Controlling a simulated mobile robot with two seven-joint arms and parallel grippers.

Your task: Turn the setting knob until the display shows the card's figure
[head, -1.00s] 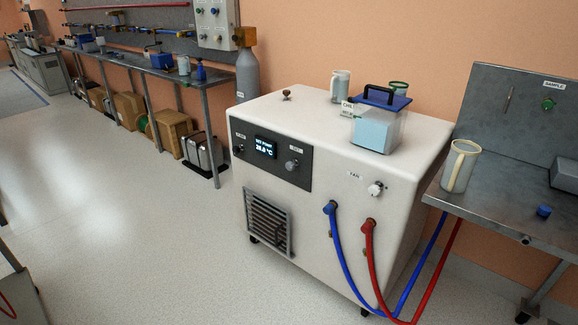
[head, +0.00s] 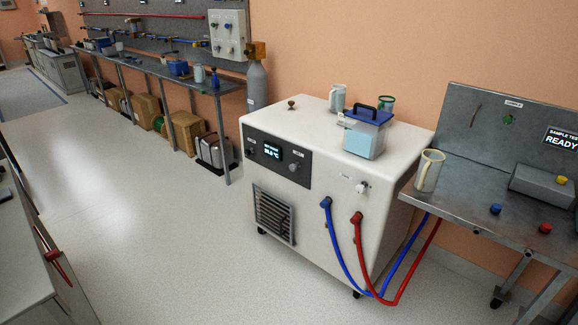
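The white chiller unit (head: 290,150) stands in the middle of the head view. Its dark front panel (head: 262,150) carries a lit display (head: 276,147), which reads something like 28 °C, blurred. A setting knob (head: 295,166) sits right of the display, and another knob (head: 250,152) sits left of it. A further pale knob (head: 362,187) is on the front at the right. A small white card (head: 346,122) with unreadable print stands on the top by the blue-lidded container. Neither gripper is in view.
A blue-lidded container (head: 364,140) and mugs stand on the chiller's top. Blue (head: 345,262) and red (head: 363,262) hoses loop from its front towards the floor. A metal bench (head: 460,212) with a pitcher (head: 428,171) stands close on the right. The floor (head: 150,230) left of the chiller is clear.

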